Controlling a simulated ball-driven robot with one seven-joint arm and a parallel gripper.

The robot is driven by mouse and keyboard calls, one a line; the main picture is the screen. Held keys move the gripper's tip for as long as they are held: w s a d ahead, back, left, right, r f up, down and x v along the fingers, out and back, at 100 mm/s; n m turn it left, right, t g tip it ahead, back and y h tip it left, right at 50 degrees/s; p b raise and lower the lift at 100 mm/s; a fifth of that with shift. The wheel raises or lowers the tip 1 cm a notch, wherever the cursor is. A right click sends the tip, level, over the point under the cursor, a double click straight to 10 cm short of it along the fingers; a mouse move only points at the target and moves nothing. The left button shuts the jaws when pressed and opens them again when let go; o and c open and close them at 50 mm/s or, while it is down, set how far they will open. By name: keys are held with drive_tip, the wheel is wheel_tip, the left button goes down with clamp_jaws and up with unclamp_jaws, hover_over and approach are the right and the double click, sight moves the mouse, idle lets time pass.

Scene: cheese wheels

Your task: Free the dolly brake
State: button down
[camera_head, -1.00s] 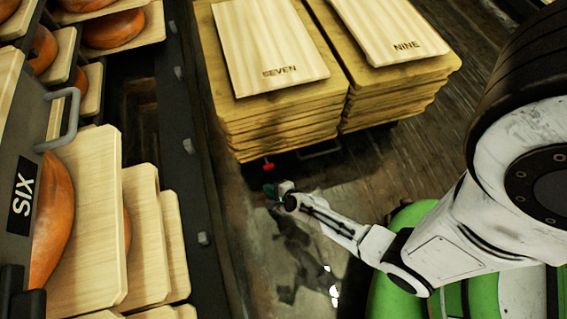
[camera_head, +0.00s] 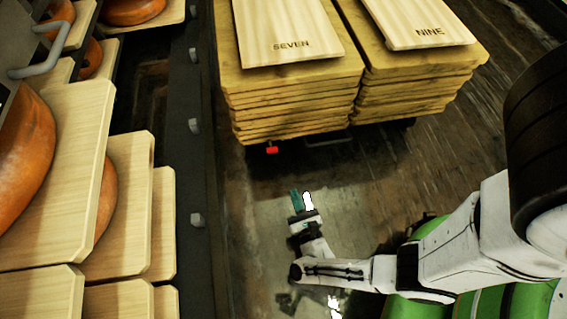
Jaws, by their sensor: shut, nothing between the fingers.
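The dolly carries two stacks of boards; the top ones read SEVEN (camera_head: 290,30) and NINE (camera_head: 420,22). A small red brake pedal (camera_head: 272,150) sticks out low under the front of the SEVEN stack. A thin grey bar (camera_head: 328,141) shows to its right, and the rest of the dolly's underside is in shadow. My gripper (camera_head: 296,194), with teal fingertips, is shut and empty. It is in front of the dolly, below and slightly right of the red pedal in the picture, apart from it, with its fingers pointing toward the dolly.
A dark rack with orange cheese wheels (camera_head: 22,150) on pale boards (camera_head: 122,205) stands along the left. Its dark rail (camera_head: 190,170) with bolts runs beside the floor. The worn floor (camera_head: 420,170) is clear in front of and right of the dolly.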

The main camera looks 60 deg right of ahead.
drive_tip(key=r+b+x, duration=0.1)
drive_tip(key=r+x, duration=0.1)
drive_tip(key=x, duration=0.9)
drive_tip(key=shift+w+r, duration=0.35)
drive_tip(key=shift+r, duration=0.05)
drive_tip(key=shift+d, duration=0.1)
drive_tip(key=shift+r, duration=0.1)
